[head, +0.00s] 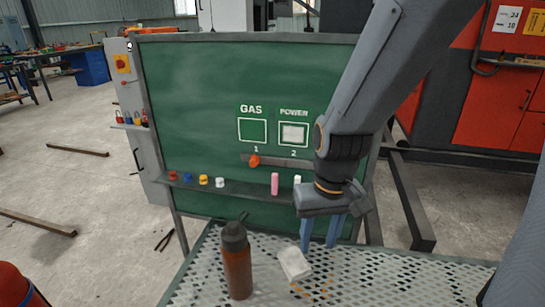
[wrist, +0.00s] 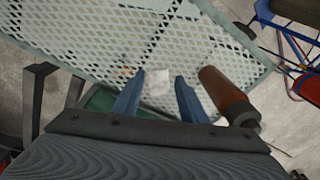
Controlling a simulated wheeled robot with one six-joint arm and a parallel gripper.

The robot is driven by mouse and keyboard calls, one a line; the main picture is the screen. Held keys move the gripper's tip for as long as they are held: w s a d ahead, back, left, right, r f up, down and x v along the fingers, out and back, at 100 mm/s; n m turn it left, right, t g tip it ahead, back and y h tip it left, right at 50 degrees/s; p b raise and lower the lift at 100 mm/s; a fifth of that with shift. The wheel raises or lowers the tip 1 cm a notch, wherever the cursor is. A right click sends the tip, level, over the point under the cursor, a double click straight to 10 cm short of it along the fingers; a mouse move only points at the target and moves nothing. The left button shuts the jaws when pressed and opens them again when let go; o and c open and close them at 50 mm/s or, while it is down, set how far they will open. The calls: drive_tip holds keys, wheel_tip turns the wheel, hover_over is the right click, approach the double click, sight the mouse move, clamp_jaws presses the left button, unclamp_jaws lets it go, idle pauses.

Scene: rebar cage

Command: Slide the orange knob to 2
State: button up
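The orange knob (head: 254,161) sits on a slot (head: 277,161) in the green board (head: 205,90), at the left part of the slot under the label 1 and the GAS square. The label 2 (head: 293,153) is to its right, under the POWER square. My gripper (head: 320,241) points down over the mesh table, in front of the board and to the right of and below the knob. Its two blue fingers are apart with nothing held. In the wrist view, the open fingers (wrist: 158,95) show above the mesh, and the knob is not visible there.
Orange machinery (head: 505,100) stands at right.

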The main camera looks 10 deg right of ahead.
drive_tip(key=w+a+r+n+t+y+p, duration=0.1)
drive_tip(key=w+a+t, duration=0.2)
drive_tip(key=w+a, duration=0.35)
drive_tip(key=w+a+r+t+p, duration=0.1)
drive_tip(key=w+a+t, duration=0.15)
drive_tip(key=w, duration=0.65)
drive_tip(key=t+h, duration=0.5)
drive_tip(key=h, duration=0.6)
approach(252, 164)
drive_tip(key=p+x, duration=0.1)
drive_tip(key=x, duration=0.7)
drive_tip(key=shift+w+d, duration=0.1)
drive_tip(key=shift+w, duration=0.05)
clamp_jaws()
